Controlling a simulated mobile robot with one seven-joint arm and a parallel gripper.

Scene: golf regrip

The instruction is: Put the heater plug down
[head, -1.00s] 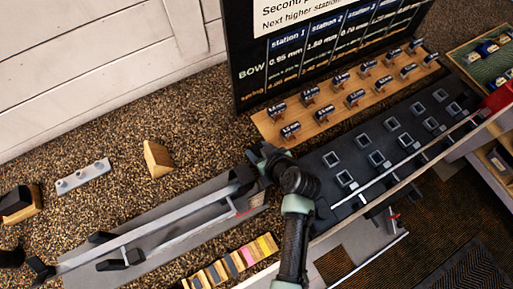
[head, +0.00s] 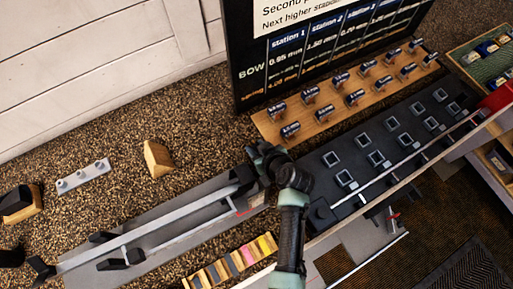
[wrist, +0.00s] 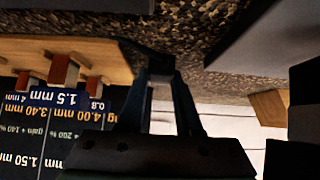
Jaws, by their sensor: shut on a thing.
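My gripper (head: 258,172) is over the right end of the long grey tray, just left of the black socket board. In the wrist view its two fingers (wrist: 158,75) close together on a small dark piece (wrist: 152,58), which I take to be the heater plug. The fingers hide most of it. In the head view my wrist hides the held piece, and I cannot tell whether it touches anything below.
The black board (head: 378,178) with several square sockets lies right of my gripper. A wooden rack (head: 312,130) of labelled pieces stands behind it, before the dark chart board (head: 300,70). Coloured blocks (head: 232,262) lie in front.

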